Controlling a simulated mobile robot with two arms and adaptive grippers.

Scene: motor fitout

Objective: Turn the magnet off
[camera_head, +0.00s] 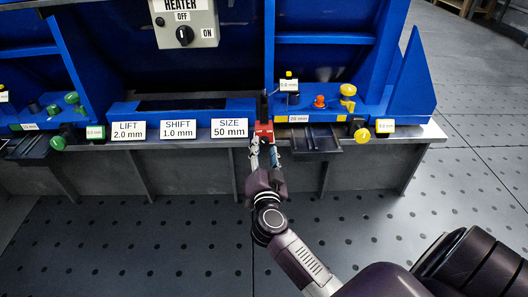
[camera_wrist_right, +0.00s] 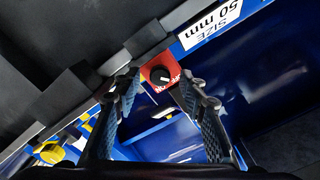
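A small red switch box (camera_head: 264,129) sits on the front edge of the blue machine, right of the SIZE 50 mm label. I take it to be the magnet switch; no magnet label is readable. In the right wrist view the red box (camera_wrist_right: 152,66) shows a round black knob (camera_wrist_right: 161,76) with a white mark. My right gripper (camera_head: 264,158) is just in front of the box in the head view. In the wrist view its fingers (camera_wrist_right: 158,88) are spread, with the knob between the tips. I cannot tell whether they touch it. My left gripper is not in view.
A grey heater box (camera_head: 184,22) with a black knob and OFF/ON marks hangs above. LIFT (camera_head: 128,131), SHIFT (camera_head: 178,129) and SIZE (camera_head: 230,128) labels line the edge. Yellow knobs (camera_head: 361,135) stand right, green knobs (camera_head: 58,142) left. The floor in front is clear.

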